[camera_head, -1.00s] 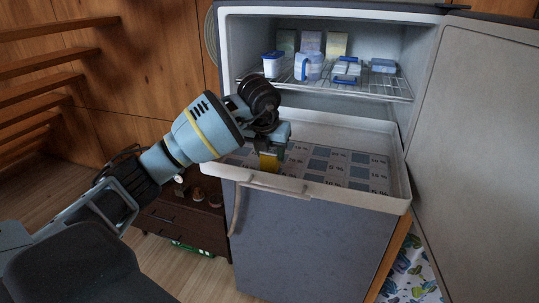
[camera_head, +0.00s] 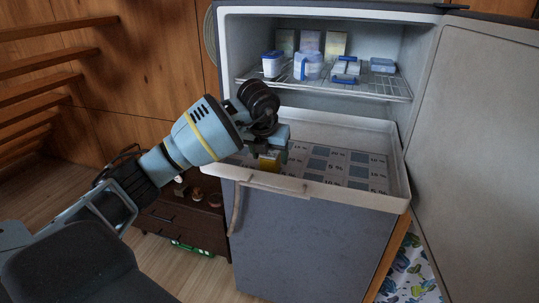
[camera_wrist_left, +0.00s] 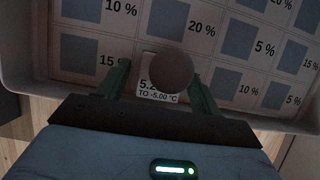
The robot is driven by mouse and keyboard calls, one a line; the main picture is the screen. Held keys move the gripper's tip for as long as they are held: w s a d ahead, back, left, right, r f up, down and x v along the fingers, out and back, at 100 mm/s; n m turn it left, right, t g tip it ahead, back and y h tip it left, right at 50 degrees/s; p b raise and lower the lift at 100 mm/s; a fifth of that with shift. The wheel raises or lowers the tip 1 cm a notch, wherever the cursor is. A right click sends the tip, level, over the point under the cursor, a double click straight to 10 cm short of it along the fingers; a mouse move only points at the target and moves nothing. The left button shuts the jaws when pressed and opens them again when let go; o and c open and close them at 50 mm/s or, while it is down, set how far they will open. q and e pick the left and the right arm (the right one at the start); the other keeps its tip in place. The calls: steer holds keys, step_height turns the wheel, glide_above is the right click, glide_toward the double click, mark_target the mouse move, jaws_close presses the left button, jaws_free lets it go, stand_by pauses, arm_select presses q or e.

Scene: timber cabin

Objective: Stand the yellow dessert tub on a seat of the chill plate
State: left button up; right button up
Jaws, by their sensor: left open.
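The chill plate (camera_head: 338,160) is a flat grey panel with dark square seats and percent labels, lying in a white-walled tray. It fills much of the left wrist view (camera_wrist_left: 196,46). The yellow dessert tub (camera_head: 268,164) shows at the plate's left front, just under my left gripper (camera_head: 270,150), which hides its upper part. In the left wrist view a round brownish top (camera_wrist_left: 168,68), apparently the tub's, lies between the open fingers of my left gripper (camera_wrist_left: 161,88), with gaps at both sides. Whether the tub touches the plate is hard to tell. My right gripper is out of view.
The white tray rim (camera_head: 350,201) surrounds the plate. Behind and above, a wire shelf (camera_head: 350,89) in the fridge holds several blue and white containers. The open fridge door (camera_head: 475,140) blocks the right side. A dark drawer chest (camera_head: 185,222) stands at lower left.

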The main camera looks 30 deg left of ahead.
arm_select(q)
steer(key=v, duration=1.2)
steer(key=shift+f, duration=0.15)
stand_by(0.7)
